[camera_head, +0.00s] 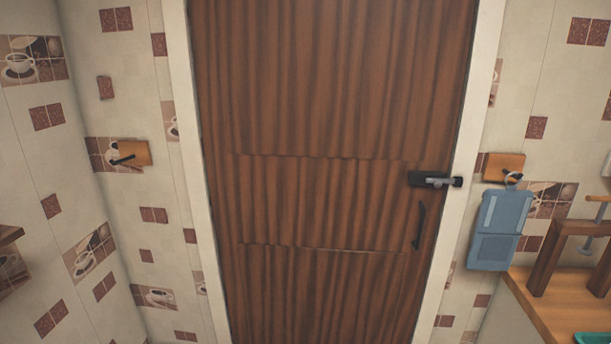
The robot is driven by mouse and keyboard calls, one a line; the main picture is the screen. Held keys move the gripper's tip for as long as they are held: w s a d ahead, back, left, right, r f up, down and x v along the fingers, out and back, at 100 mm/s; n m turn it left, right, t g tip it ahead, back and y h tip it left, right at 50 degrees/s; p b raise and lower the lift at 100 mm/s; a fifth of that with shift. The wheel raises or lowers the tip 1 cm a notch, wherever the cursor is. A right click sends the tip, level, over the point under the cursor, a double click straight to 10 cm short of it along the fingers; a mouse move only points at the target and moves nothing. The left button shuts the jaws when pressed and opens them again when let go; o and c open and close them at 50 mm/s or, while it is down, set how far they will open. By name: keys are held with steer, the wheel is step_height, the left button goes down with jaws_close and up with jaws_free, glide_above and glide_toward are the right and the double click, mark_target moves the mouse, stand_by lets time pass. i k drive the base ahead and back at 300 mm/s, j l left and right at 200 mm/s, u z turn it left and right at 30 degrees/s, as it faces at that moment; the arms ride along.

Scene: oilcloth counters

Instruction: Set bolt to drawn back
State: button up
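The bolt (440,182) is on the right side of the brown wooden door (320,110), above the door's dark handle. It has a black housing and a grey metal rod with a small knob. The rod lies level and reaches right, to a dark end piece at the white door frame. The view is too small to tell for certain how far the rod sits in that piece. My gripper is not in view.
A dark vertical handle (419,226) is below the bolt. A blue board (499,230) hangs from a wooden hook block (503,168) right of the frame. A wooden counter (565,300) with a wooden stand (556,250) is at lower right. Another hook block (134,153) is on the left wall.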

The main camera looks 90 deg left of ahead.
mark_target(438, 182)
steer(key=u, duration=2.45)
steer(key=i+u, duration=0.35)
steer(key=i, duration=0.15)
steer(key=i+l+u, duration=0.1)
steer(key=i+u, duration=0.3)
steer(key=i+l+u, duration=0.35)
steer(key=i, duration=0.15)
steer(key=i+l+u, duration=0.4)
